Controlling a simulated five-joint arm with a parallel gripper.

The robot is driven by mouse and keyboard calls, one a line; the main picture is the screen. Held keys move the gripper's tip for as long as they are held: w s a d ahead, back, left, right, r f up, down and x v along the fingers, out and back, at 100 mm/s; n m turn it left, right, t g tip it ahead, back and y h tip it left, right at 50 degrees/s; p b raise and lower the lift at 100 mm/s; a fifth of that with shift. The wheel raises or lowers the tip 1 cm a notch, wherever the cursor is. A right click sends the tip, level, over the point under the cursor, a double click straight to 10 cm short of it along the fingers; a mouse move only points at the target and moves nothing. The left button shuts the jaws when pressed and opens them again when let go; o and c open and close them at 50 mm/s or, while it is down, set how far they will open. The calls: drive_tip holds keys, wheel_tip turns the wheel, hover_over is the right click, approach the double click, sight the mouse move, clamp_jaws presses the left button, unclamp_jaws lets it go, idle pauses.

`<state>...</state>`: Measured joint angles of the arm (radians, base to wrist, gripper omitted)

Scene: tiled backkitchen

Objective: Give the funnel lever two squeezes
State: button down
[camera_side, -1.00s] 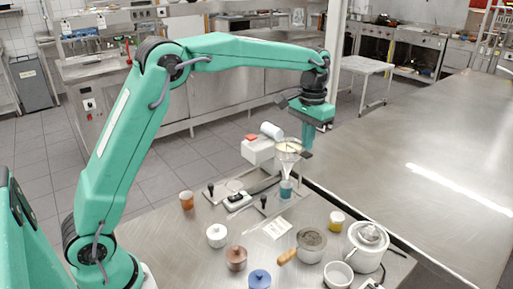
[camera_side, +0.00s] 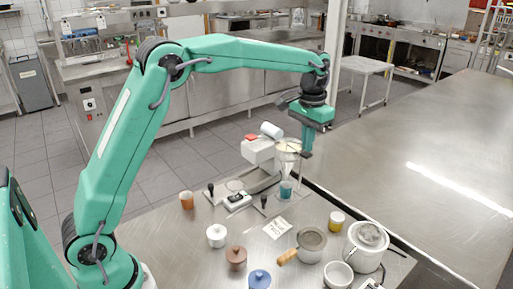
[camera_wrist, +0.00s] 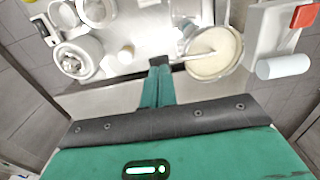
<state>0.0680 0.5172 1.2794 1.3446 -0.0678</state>
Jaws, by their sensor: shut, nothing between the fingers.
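The clear funnel (camera_side: 287,158) stands in a holder near the table's back edge, with cream-coloured contents visible from above in the wrist view (camera_wrist: 214,54). Its dark lever (camera_side: 306,155) sticks out from the right side in the side view; a dark tab, likely the same lever, shows beside the funnel in the wrist view (camera_wrist: 186,60). My gripper (camera_side: 306,150) points down beside the funnel, its tips close to the lever. In the wrist view my gripper's fingers (camera_wrist: 159,66) are shut together and empty. Contact with the lever cannot be told. A blue cup (camera_side: 286,190) stands below the funnel.
A white machine (camera_side: 258,150) with a red part and a white cylinder (camera_side: 271,130) stands left of the funnel. Several pots and cups, including a saucepan (camera_side: 311,240) and a white cooker (camera_side: 366,250), stand at the front. The long steel counter (camera_side: 420,150) at right is bare.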

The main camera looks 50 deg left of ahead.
drive_tip(key=shift+f, duration=1.05)
drive_tip(key=shift+r, duration=0.15)
idle(0.3)
drive_tip(key=shift+r, duration=2.2)
wheel_tip(320, 180, up, 5)
drive_tip(key=shift+f, duration=0.2)
drive_tip(key=shift+f, duration=0.1)
drive_tip(key=shift+f, duration=3.2)
